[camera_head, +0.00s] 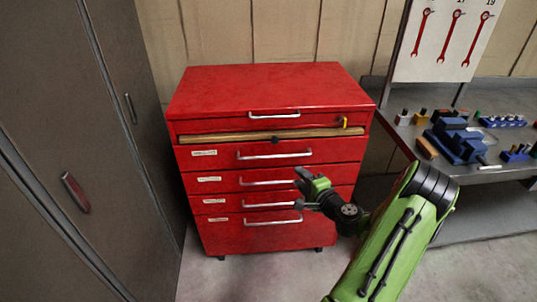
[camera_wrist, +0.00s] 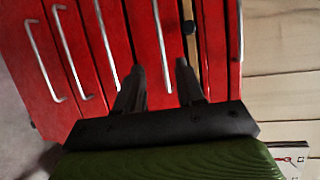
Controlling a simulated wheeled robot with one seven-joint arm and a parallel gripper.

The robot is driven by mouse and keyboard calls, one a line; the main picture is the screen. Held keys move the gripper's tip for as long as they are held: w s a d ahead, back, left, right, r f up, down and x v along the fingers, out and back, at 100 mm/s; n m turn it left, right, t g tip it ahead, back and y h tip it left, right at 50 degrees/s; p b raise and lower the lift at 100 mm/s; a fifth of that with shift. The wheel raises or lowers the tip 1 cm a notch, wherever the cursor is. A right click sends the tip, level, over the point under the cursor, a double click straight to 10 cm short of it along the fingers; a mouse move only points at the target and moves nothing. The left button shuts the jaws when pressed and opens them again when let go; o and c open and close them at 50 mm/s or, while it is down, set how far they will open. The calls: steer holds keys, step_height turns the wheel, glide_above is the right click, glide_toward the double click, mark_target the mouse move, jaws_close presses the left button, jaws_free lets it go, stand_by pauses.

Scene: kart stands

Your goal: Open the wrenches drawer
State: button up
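A red tool chest (camera_head: 270,90) has several drawers, all looking shut. Small labels, such as the top one (camera_head: 204,153), are too small to read, so I cannot tell which is the wrenches drawer. The drawer under the wooden strip has a silver handle (camera_head: 275,154); lower handles (camera_head: 270,182) follow below. My gripper (camera_head: 302,190) is in front of the lower drawers in the head view, open and empty. In the wrist view my gripper (camera_wrist: 160,78) points at the chest sideways; one silver handle (camera_wrist: 160,45) shows between its fingers. I see no clear contact.
A grey cabinet (camera_head: 75,140) stands close on the left. On the right is a workbench (camera_head: 480,172) with a blue vise (camera_head: 455,140) and small items, below a board with red wrench pictures (camera_head: 445,40). A yellow key-like piece (camera_head: 343,122) is at the chest's upper right.

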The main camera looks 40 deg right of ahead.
mark_target(275, 157)
steer(key=x, duration=1.4)
steer(key=shift+w+f, duration=0.1)
steer(key=shift+w, duration=0.2)
jaws_close()
